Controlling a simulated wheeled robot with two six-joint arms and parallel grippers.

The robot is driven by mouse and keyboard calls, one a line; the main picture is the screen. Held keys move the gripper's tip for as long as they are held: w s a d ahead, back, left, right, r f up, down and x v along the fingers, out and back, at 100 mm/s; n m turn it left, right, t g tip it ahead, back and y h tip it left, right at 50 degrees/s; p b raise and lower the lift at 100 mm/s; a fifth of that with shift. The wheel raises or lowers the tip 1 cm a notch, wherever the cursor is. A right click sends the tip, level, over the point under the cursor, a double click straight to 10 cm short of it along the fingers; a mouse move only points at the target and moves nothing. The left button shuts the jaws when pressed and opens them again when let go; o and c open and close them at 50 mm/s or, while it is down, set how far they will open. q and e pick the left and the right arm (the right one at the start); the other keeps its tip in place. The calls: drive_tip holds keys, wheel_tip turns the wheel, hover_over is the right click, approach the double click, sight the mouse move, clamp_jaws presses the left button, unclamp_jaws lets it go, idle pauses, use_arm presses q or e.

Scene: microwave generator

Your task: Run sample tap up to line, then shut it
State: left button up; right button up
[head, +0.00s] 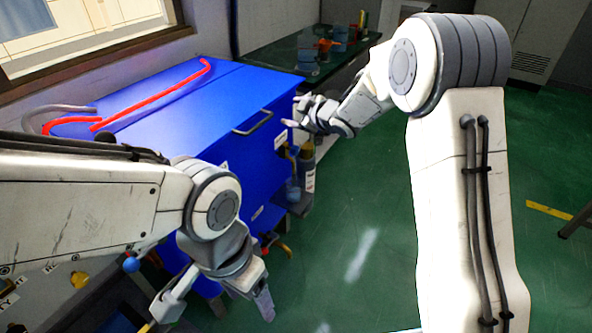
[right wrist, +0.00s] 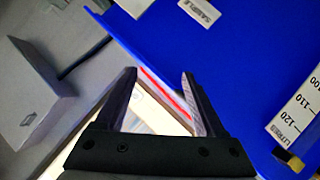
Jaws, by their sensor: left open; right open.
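My right gripper (head: 303,118) is open and empty beside the right side of the blue cabinet (head: 215,105). In the right wrist view its two fingers (right wrist: 158,76) are apart with nothing between them. That view also shows a white label reading SAMPLE (right wrist: 200,10) on a blue panel, and a white litre scale (right wrist: 297,112) with marks near 100 to 120. A small brass-coloured fitting (right wrist: 290,161) is below the scale. My left gripper (head: 215,306) is open and empty, low in front of the cabinet. I cannot make out the sample tap or any liquid level.
A red hose (head: 150,95) lies on the cabinet top, and a grey handle (head: 253,123) is on the cabinet. Small cylinders (head: 307,168) stand by its right side. A dark bench (head: 290,58) with coloured cups is behind. The green floor (head: 365,220) is open to the right.

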sight(298, 151)
drive_tip(key=w+d+f+n+g+y+b, duration=0.1)
drive_tip(key=d+f+n+y+b, duration=0.35)
drive_tip(key=f, duration=0.45)
drive_tip(key=d+f+n+y+b, duration=0.3)
drive_tip(key=d+f+y+b, duration=0.15)
drive_tip(key=f, duration=0.55)
drive_tip(key=shift+h, duration=0.4)
drive_tip(key=b+x, duration=0.3)
drive_tip(key=x, duration=0.6)
use_arm(q)
wheel_tip(298, 151, down, 15)
drive_tip(key=shift+r, duration=0.2)
use_arm(e)
drive_tip(key=shift+w+a+r, duration=0.1)
drive_tip(key=shift+w+a, duration=0.1)
drive_tip(key=shift+a, duration=0.15)
